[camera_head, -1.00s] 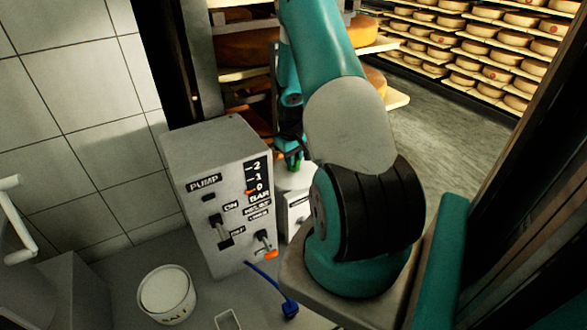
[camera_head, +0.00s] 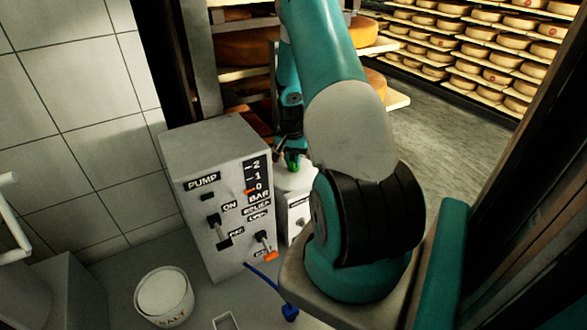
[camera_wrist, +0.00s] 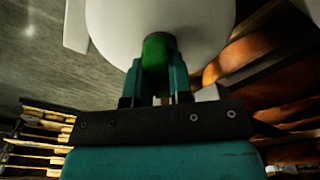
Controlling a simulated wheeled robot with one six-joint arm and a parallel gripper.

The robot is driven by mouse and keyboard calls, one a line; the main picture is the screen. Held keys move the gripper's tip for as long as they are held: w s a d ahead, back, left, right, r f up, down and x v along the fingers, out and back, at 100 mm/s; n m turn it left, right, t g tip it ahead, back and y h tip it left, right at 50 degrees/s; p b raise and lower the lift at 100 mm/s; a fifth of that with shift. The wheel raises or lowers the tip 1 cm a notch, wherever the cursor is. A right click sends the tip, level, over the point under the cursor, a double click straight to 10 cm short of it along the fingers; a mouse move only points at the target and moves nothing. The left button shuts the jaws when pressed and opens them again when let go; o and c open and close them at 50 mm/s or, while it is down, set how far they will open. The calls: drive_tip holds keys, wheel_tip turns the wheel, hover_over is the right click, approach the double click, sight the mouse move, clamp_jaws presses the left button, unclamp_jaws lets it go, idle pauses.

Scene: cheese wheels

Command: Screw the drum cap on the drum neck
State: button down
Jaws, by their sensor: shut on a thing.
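The green drum cap (camera_wrist: 158,48) is between the fingers of my gripper (camera_wrist: 158,74) in the wrist view. My gripper is shut on it. The cap lies against the white drum (camera_wrist: 190,22), and the drum neck is hidden behind it. I cannot tell whether the cap is threaded on. In the head view the small green cap (camera_head: 292,161) shows at the top of the white drum (camera_head: 296,179), just below my gripper (camera_head: 290,150). My arm and the pump box partly hide the drum.
The grey pump box (camera_head: 216,150) with levers stands directly left of the drum. A salt tub (camera_head: 163,296) stands at the lower left, and a blue hose (camera_head: 264,275) runs in front of the box. Cheese shelves (camera_head: 243,73) stand close behind my gripper.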

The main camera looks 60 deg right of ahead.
drive_tip(key=c, duration=0.9)
unclamp_jaws()
drive_tip(key=shift+f, duration=0.1)
drive_tip(key=shift+c, duration=0.2)
wheel_tip(320, 180, up, 17)
drive_tip(key=a+b, duration=0.1)
drive_tip(key=b, duration=0.2)
drive_tip(key=shift+a+r+b, duration=0.2)
drive_tip(key=shift+a+b, duration=0.05)
drive_tip(key=shift+b, duration=0.05)
drive_tip(key=shift+a, duration=0.1)
drive_tip(key=shift+c, duration=0.3)
